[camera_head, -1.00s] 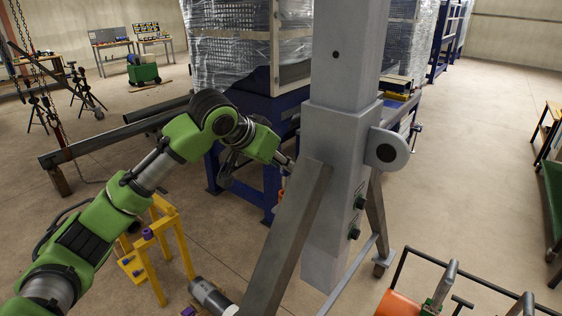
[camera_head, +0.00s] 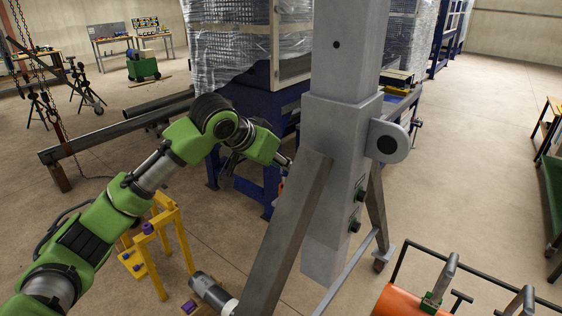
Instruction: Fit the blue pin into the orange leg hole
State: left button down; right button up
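My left arm comes in from the left, bends at a dark elbow and runs down to the right. Its wrist end passes behind the slanted grey brace (camera_head: 287,235) of a tall grey post (camera_head: 335,190). The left gripper's fingers are hidden there, so I cannot see what they hold. A small orange patch (camera_head: 281,186) shows just left of the brace, below the wrist; I cannot tell whether it is the orange leg. I cannot make out the blue pin or the leg hole. My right gripper is not in view.
The post blocks the middle of the view. A yellow stand (camera_head: 181,238) with purple parts is at lower left. A grey and black cylinder (camera_head: 212,292) lies by the brace foot. An orange cylinder (camera_head: 400,301) with black rails is at bottom right. Floor at right is open.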

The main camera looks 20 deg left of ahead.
aim_at(282, 174)
pick_arm(q)
jog(key=shift+f+b, duration=0.4)
jog(key=shift+f, duration=1.2)
jog(key=c, duration=1.6)
grip_release()
jog(key=shift+c, duration=0.2)
jog(key=shift+s+a+r+p, duration=0.1)
jog(key=shift+s+r+p, duration=0.15)
jog(key=shift+r+p, duration=0.15)
jog(key=shift+p+v, duration=0.75)
jog(key=shift+v, duration=1.15)
jog(key=shift+s, duration=0.15)
